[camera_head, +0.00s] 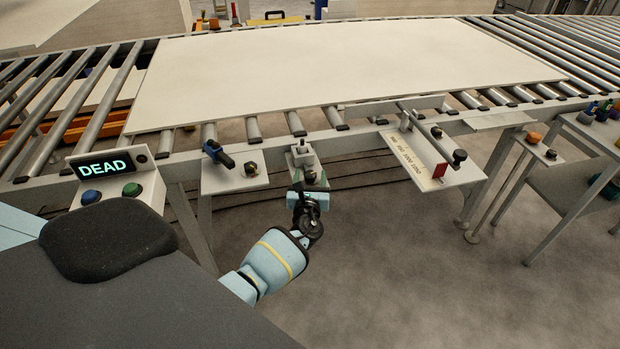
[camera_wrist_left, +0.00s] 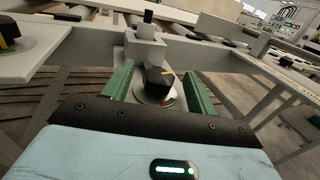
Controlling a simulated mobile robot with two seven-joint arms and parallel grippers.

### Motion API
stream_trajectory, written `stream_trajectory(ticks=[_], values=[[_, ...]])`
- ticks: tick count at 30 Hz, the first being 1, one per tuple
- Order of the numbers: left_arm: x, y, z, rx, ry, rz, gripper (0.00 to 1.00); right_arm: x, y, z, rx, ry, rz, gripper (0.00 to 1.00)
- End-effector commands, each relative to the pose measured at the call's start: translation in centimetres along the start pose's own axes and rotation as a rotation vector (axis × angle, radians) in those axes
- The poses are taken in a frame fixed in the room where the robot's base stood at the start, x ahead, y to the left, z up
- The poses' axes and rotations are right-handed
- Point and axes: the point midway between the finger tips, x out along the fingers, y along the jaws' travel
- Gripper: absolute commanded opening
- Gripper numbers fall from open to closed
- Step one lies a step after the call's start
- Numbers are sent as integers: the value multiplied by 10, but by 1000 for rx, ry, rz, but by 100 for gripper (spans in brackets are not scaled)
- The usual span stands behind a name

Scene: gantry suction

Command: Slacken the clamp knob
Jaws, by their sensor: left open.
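A black knob with a yellow mark (camera_wrist_left: 158,80) sits on a round pale dial in the left wrist view. It stands in front of a small grey clamp block (camera_wrist_left: 145,48), which also shows in the head view (camera_head: 302,154) at the conveyor's front edge. My left gripper (camera_wrist_left: 160,88) is open, with one green finger on each side of the knob; I cannot tell whether either touches it. In the head view my left gripper (camera_head: 310,184) is at the small plate under the clamp block and mostly hides the knob. My right gripper is not in view.
A large pale board (camera_head: 340,68) lies on the rollers. A plate to the left carries another dark knob (camera_head: 252,169) and a blue-black handle (camera_head: 218,153). A box displays "DEAD" (camera_head: 104,169).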

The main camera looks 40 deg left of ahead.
Motion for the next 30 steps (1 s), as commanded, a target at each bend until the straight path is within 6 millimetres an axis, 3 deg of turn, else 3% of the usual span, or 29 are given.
stream_trajectory(ticks=[7,21,30], values=[[-13,0,1,-1,-1,-1,57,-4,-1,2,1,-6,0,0],[-73,0,1,-1,0,-1,57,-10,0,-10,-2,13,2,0],[-78,0,0,0,0,0,57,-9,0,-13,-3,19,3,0]])
